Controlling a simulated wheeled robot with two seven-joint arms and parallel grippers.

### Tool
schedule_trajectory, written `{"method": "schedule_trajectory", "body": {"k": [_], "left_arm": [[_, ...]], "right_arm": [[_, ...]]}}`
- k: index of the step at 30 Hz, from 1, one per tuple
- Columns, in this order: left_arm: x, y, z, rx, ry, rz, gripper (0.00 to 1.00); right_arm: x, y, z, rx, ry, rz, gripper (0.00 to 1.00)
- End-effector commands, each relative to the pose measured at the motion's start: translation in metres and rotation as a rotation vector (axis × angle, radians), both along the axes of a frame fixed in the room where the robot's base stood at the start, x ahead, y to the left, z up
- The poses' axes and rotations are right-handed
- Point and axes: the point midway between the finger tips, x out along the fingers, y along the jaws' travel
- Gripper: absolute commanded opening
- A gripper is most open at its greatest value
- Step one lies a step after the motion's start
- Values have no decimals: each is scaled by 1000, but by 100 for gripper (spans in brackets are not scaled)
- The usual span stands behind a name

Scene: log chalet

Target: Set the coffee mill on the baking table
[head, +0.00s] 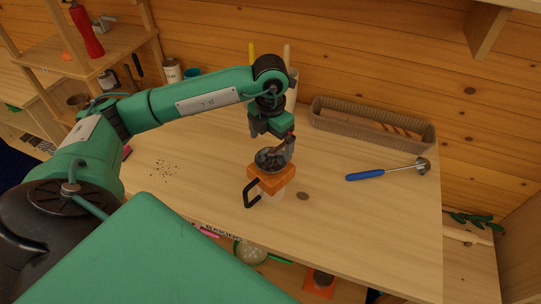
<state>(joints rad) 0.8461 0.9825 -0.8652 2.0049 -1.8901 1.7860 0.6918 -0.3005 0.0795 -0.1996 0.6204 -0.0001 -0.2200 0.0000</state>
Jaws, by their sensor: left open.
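The coffee mill (272,181) has an orange body with a dark round hopper on top and a black loop handle on its left side. It appears upright on the pale wooden baking table (350,215), near the front edge, where a label reads "BAKING". My left gripper (279,151) is open and points down at the top of the mill, with its fingers at the hopper. Whether the fingers touch the mill is hard to tell. The crank is partly hidden by the gripper. My right gripper is not in view.
A wicker basket (372,125) stands along the back wall. A blue-handled scoop (385,171) lies at the right. Dark crumbs (164,169) lie at the left. A container with upright handles (290,88) stands behind my left wrist.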

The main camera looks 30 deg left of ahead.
Motion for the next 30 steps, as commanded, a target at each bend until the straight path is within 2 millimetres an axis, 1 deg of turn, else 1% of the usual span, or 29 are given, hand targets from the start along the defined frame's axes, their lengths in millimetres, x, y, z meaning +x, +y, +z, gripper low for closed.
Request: {"method": "schedule_trajectory", "body": {"k": [1, 6, 9, 12, 17, 30], "left_arm": [[1, 0, 8, 0, -6, 0, 100], [1, 0, 39, -1, -4, -1, 100], [1, 0, 51, 0, -3, 1, 100], [0, 0, 59, 0, 0, 0, 100], [0, 0, 63, 0, 0, 0, 100], [0, 0, 63, 0, 1, 0, 100]], "right_arm": [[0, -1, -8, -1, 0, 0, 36], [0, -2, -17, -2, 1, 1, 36], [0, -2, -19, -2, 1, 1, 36], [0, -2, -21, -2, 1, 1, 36], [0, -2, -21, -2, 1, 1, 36], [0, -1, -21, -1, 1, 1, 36]]}}
